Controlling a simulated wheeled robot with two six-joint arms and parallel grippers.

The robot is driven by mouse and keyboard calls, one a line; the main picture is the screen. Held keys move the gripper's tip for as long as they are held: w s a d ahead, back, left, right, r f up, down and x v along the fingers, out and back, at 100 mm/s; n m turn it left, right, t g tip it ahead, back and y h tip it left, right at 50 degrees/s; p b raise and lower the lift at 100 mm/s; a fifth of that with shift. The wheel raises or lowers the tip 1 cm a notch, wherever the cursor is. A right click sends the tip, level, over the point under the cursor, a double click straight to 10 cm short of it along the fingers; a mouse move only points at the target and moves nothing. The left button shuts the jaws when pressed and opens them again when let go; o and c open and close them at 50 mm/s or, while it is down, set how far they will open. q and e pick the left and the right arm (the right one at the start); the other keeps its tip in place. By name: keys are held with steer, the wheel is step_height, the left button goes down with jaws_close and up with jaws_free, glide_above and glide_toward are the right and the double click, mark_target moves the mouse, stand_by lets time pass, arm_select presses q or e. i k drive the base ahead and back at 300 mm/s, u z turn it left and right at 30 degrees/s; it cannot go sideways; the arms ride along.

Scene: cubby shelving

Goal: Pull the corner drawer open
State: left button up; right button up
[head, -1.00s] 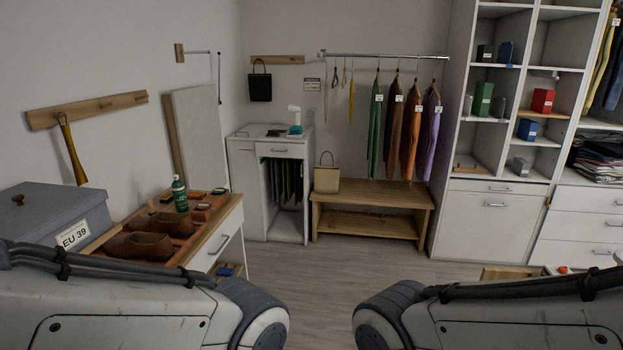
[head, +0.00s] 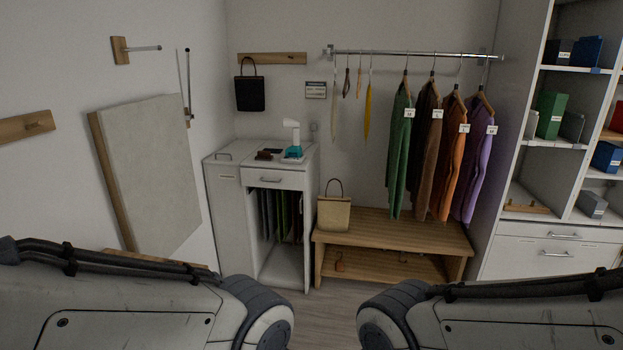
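The corner drawer (head: 275,178) is in a white cabinet in the back left corner. Its white front has a grey bar handle (head: 265,181) and looks shut. My two arms reach in at the bottom left and bottom right of the head view, well short of the cabinet. Neither gripper shows in the picture, so what they do is hidden.
A wooden bench (head: 400,233) with a tan bag (head: 334,213) stands right of the cabinet, under a rail of hanging garments (head: 427,145). White cubby shelving (head: 512,160) is at the right. Some floor shows ahead between my arms.

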mark_target(255, 177)
steer(key=i, duration=3.65)
steer(key=u, duration=0.95)
